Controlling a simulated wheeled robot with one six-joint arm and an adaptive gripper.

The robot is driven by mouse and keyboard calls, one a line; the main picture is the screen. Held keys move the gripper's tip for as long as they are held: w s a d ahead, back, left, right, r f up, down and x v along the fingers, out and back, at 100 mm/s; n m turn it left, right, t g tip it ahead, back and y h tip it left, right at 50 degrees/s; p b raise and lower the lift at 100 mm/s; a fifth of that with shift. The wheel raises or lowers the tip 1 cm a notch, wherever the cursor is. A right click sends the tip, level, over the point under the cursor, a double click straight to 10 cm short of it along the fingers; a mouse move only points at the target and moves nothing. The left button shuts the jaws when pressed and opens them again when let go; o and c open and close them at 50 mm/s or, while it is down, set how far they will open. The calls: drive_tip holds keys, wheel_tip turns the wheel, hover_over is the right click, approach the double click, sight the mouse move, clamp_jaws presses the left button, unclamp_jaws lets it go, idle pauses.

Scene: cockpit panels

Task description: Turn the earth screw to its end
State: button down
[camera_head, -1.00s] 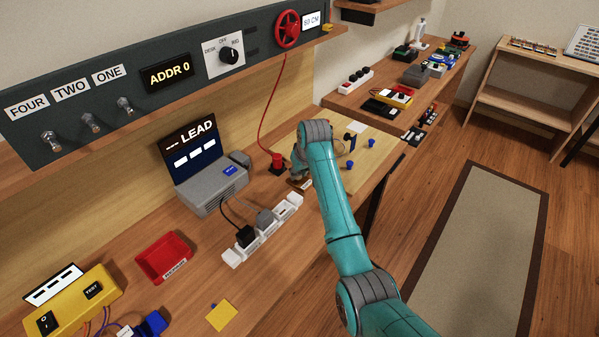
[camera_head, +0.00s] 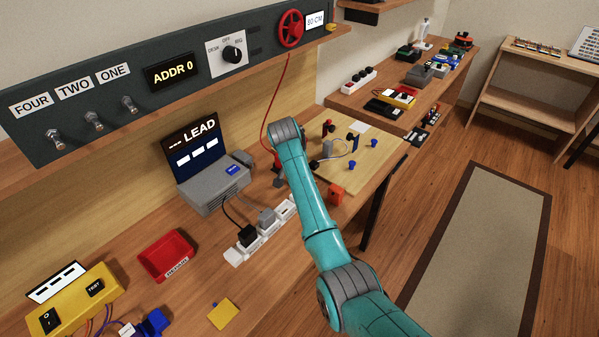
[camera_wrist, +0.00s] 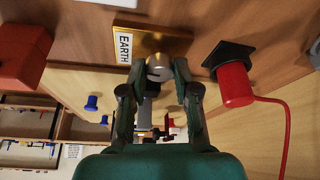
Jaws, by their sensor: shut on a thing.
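The earth screw (camera_wrist: 160,66) is a round metallic knob on a brass plate (camera_wrist: 168,44) with a white EARTH label (camera_wrist: 124,47). In the wrist view my gripper (camera_wrist: 160,76) has one finger on each side of the screw and is shut on it. The screw's end and its thread are hidden. In the head view my teal arm covers the gripper and the screw.
A red plug (camera_wrist: 234,84) with a red cord stands close to the right of my fingers. A red block (camera_wrist: 22,48) lies to the left; it also shows in the head view (camera_head: 336,194). A white power strip (camera_head: 262,233) lies nearby.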

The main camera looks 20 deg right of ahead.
drive_tip(key=shift+m+g, duration=0.3)
drive_tip(key=shift+m, duration=0.5)
drive_tip(key=shift+a, duration=0.1)
drive_tip(key=c, duration=0.9)
unclamp_jaws()
drive_tip(key=shift+o, duration=0.2)
drive_tip(key=v, duration=1.2)
drive_tip(key=shift+a, duration=0.15)
drive_tip(key=shift+w+f, duration=0.1)
